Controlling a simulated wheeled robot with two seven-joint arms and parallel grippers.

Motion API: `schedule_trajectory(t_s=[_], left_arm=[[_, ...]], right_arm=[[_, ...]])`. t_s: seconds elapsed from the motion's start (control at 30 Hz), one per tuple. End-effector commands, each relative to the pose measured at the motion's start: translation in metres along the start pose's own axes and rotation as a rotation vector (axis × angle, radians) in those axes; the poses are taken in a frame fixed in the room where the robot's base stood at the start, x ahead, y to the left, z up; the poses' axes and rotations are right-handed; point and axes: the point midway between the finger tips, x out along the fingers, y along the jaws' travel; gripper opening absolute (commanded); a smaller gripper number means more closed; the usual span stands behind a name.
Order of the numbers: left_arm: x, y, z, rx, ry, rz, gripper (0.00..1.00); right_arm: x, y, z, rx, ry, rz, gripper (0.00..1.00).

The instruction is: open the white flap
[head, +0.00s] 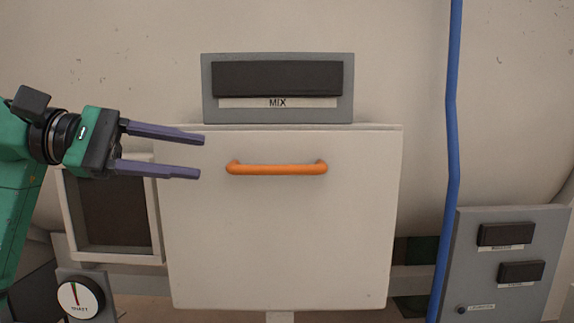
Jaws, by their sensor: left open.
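The white flap (280,235) is a large, flat, pale panel in the middle of the head view. An orange bar handle (277,169) runs level across its upper part. The flap appears closed. My left gripper (203,156) comes in from the left, its two purple fingers apart and pointing right. Its fingertips show just left of the handle and overlap the flap's upper left in the picture. Nothing is between the fingers. The handle appears untouched. My right gripper is not in view.
A grey panel with a dark bar and a MIX label (277,103) sits above the flap. A blue pipe (452,150) runs upright to the right. A grey button panel (508,258) stands lower right. A dark framed window (113,213) and a dial (79,299) are at left.

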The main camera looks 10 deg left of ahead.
Motion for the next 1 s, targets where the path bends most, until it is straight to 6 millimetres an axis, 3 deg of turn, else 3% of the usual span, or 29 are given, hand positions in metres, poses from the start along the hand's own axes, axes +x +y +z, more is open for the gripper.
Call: schedule_trajectory(t_s=[0.07,0.17,0.37,0.63,0.8,1.0], left_arm=[[-0.002,-0.002,-0.001,0.019,0.022,-0.013,0.50],[0.012,-0.002,-0.001,0.017,0.019,-0.018,0.50],[0.063,-0.001,0.001,0.017,0.015,-0.020,0.50],[0.127,-0.002,0.000,0.015,0.013,-0.017,0.50],[0.141,-0.004,-0.002,0.016,0.015,-0.015,0.50],[0.142,-0.005,-0.003,0.015,0.015,-0.014,0.50]], right_arm=[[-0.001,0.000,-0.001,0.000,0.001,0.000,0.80],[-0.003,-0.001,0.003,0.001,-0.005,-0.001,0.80],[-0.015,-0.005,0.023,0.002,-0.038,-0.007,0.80],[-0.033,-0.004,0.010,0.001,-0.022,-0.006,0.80],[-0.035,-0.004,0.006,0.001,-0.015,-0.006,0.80],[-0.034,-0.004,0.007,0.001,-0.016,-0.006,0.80]])
